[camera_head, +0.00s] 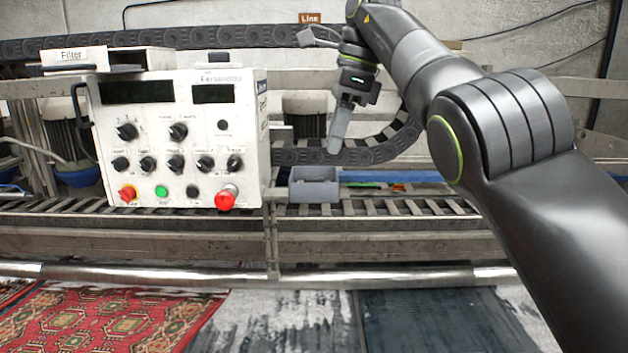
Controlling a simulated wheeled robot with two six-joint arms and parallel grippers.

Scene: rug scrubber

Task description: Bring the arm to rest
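My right arm reaches in from the right side of the head view and stretches up toward the top middle. Its gripper (338,130) points down, above and a little right of a small grey open bin (315,185), apart from it. The fingers appear as one narrow grey shape, and I cannot tell whether they are open or shut. Nothing is visibly held. My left gripper is not in view.
A white control box (180,140) with knobs, a green button (161,191) and a red button (226,197) stands left of the gripper. A black cable chain (350,155) runs behind it.

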